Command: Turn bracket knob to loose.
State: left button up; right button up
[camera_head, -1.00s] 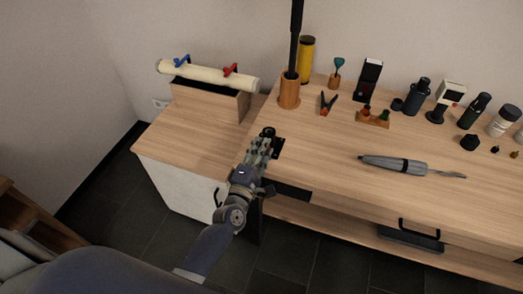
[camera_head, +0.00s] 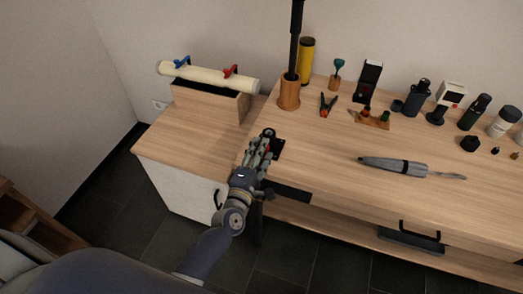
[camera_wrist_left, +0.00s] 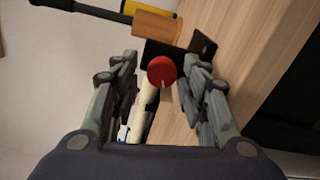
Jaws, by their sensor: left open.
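A red round knob (camera_wrist_left: 161,71) with a short white mark shows in the left wrist view, between my left gripper's fingers. Behind it is a black bracket (camera_wrist_left: 204,46), which also shows in the head view (camera_head: 278,148) at the left edge of the workbench. My left gripper (camera_head: 262,143) is at the bracket, with its fingers open on both sides of the knob (camera_wrist_left: 160,66). I cannot tell whether either finger touches the knob. In the head view the gripper hides the knob. My right gripper is not in view.
A cream pipe (camera_head: 205,77) with blue and red handles rests on a wooden block at the left. A wooden cup (camera_head: 289,92) holding a black rod stands behind the bracket. A grey tool (camera_head: 393,165) lies to the right. Several bottles stand at the back.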

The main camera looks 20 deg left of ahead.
pick_arm(q)
jog(key=s, duration=0.7)
jog(key=shift+s+a, duration=0.15)
jog(key=shift+s, duration=0.05)
